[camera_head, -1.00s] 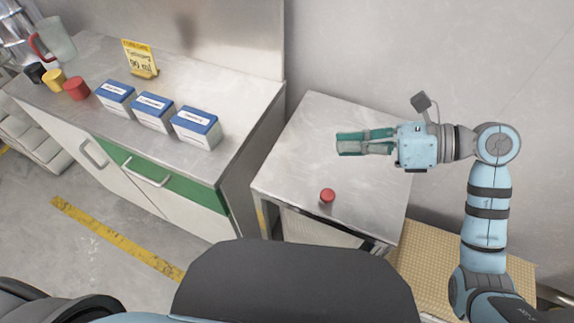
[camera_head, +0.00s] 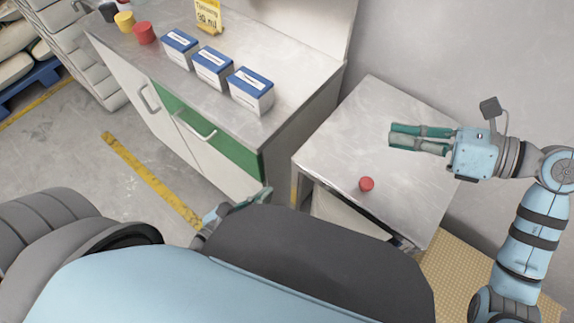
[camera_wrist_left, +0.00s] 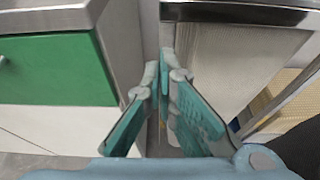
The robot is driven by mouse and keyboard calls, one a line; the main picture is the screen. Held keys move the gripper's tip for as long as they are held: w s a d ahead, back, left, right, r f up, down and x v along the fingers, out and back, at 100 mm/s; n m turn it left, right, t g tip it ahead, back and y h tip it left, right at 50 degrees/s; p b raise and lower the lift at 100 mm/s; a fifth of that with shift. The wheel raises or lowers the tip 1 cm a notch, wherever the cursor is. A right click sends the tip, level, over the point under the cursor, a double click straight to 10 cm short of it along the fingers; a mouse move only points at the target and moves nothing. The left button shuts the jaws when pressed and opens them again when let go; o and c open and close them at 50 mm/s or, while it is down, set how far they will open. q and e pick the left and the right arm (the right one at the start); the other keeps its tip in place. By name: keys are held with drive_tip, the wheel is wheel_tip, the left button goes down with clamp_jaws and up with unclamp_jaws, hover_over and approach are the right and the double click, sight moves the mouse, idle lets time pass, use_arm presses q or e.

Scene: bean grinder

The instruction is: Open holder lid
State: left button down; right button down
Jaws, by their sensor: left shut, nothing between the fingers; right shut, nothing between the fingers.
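Three white boxes with blue lids stand in a row on the steel counter in the head view: a left box (camera_head: 180,48), a middle box (camera_head: 212,67) and a right box (camera_head: 250,91). Their lids look closed. My left gripper (camera_head: 266,192) is low in front of the green drawer, partly hidden by my own body, well away from the boxes. In the left wrist view its fingers (camera_wrist_left: 166,75) are shut and empty, between the counter and the side table. My right gripper (camera_head: 392,137) is shut and empty above the side table.
The counter (camera_head: 290,110) has a green drawer (camera_head: 205,128) with a handle. Yellow, red and black cups and a yellow sign (camera_head: 208,15) stand on it. The side table (camera_head: 360,130) carries a small red cylinder (camera_head: 366,184). A narrow gap separates counter and table.

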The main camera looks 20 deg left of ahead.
use_arm(q)
drive_tip(key=w+d, duration=0.2)
drive_tip(key=w, duration=0.7)
drive_tip(key=shift+d+r, duration=0.3)
drive_tip(key=shift+d, duration=0.1)
wheel_tip(320, 180, up, 2)
drive_tip(key=shift+r, duration=0.15)
